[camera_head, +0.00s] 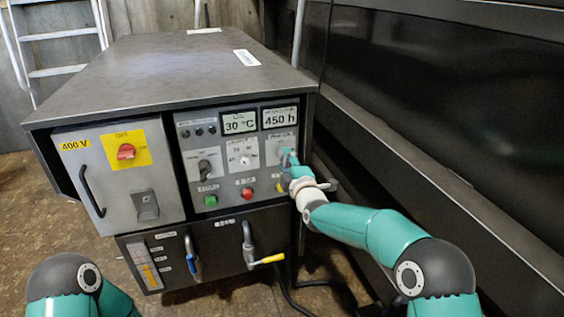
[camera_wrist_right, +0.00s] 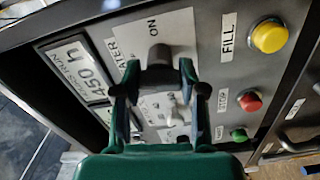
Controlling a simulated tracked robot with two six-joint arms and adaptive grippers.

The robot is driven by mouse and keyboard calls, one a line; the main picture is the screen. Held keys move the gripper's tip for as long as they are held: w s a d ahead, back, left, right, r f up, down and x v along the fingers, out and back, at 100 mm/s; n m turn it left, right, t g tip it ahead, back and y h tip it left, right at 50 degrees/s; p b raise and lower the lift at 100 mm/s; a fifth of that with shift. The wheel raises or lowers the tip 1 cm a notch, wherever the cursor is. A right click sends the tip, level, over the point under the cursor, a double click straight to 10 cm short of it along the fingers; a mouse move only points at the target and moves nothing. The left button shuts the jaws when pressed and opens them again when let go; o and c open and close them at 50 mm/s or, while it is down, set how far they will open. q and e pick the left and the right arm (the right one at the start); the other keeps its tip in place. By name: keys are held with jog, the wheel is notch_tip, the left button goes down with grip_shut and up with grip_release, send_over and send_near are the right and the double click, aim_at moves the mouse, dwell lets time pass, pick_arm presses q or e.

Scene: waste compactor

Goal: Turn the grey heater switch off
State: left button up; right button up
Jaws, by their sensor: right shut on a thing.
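The grey heater switch (camera_wrist_right: 159,53) shows in the right wrist view on a light plate marked "ON" and partly readable as "heater". My right gripper (camera_wrist_right: 158,76) is shut on this switch, with a green finger on each side of it. In the head view my right gripper (camera_head: 287,158) is at the upper right of the control panel (camera_head: 225,192) and hides the switch. The fingers cover part of the switch, and I cannot tell its exact angle. My left gripper is out of view; only part of my left arm shows at the lower left.
Displays reading 30 °C (camera_head: 239,122) and 450 h (camera_head: 279,117) sit above the switches. A dark wall (camera_head: 450,110) stands right of the cabinet.

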jog(key=shift+s+a+f+n, duration=0.1)
jog(key=shift+a+f+n, duration=0.15)
jog(key=shift+n, duration=0.4)
jog(key=shift+s+a+f+n, duration=0.1)
jog(key=shift+f+n, duration=0.1)
jog(key=shift+n, duration=0.45)
jog(key=o, duration=1.2)
jog(key=shift+c, duration=0.2)
jog(key=shift+w+d+r, duration=0.1)
jog(key=shift+d+r, duration=0.05)
jog(key=shift+r, duration=0.1)
jog(key=shift+d, duration=0.1)
jog(key=shift+r, duration=0.1)
